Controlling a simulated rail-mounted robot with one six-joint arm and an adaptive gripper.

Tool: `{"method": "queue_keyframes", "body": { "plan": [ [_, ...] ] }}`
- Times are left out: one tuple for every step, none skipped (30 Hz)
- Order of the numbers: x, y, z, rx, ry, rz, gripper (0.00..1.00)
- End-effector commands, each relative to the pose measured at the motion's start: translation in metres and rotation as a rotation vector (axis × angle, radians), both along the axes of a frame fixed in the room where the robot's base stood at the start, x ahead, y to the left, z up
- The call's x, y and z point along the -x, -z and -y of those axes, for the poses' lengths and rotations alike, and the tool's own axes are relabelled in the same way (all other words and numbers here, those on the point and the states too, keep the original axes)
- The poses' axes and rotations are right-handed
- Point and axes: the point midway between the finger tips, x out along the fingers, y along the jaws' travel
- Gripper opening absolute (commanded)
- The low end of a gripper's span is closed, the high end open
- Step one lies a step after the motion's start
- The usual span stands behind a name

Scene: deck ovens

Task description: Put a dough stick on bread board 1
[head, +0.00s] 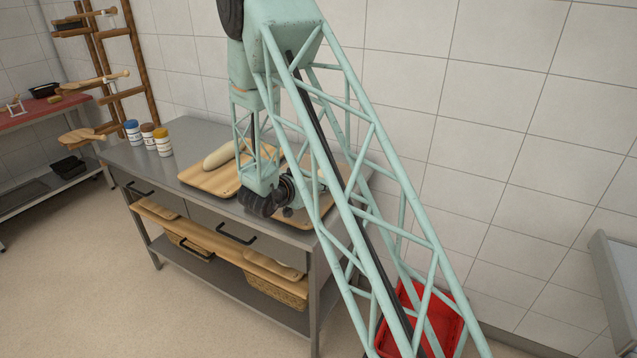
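A long pale dough stick (225,154) lies on the left wooden board (211,179) on the steel table. A second wooden board (310,214) lies to the right, mostly behind my arm. A small pale patch, perhaps more dough, shows on it through the arm lattice. I see no number on either board. The dark end of my arm, with my gripper (288,208), is low over the table, in front of the gap between the boards. The fingers cannot be made out, nor whether they hold anything.
Three capped jars (148,137) stand at the table's (182,133) back left. A red crate (421,318) is at the lower right. A wooden rack (105,60) and a red-topped bench (40,112) stand at the left.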

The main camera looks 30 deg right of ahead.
Motion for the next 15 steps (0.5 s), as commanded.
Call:
{"method": "queue_keyframes", "body": {
  "plan": [
    [-0.0002,-0.0006,0.0000,0.000,0.000,0.001,0.23],
    [-0.0002,-0.0008,0.0000,0.000,0.000,0.001,0.23],
    [-0.0002,-0.0010,0.0000,0.000,0.000,0.001,0.23],
    [-0.0002,-0.0010,0.0000,0.000,0.000,0.001,0.23],
    [-0.0001,-0.0010,0.0000,0.000,0.000,0.001,0.23],
    [-0.0002,-0.0010,0.0000,0.000,0.000,0.001,0.23],
    [-0.0002,-0.0009,-0.0001,0.000,0.000,0.001,0.23],
    [-0.0002,-0.0006,-0.0001,0.001,0.000,0.001,0.23],
    [-0.0002,0.0001,-0.0001,0.001,0.000,0.001,0.23],
    [-0.0001,0.0009,0.0000,0.001,0.000,0.001,0.23],
    [-0.0001,0.0015,0.0000,0.000,0.000,0.000,0.23],
    [-0.0001,0.0024,0.0000,0.000,0.000,0.000,0.23],
    [-0.0001,0.0026,-0.0001,0.000,0.000,0.000,0.36],
    [-0.0001,0.0023,0.0000,0.000,0.000,0.000,0.39],
    [-0.0001,0.0021,0.0000,0.000,0.000,0.000,0.42]
  ]
}}
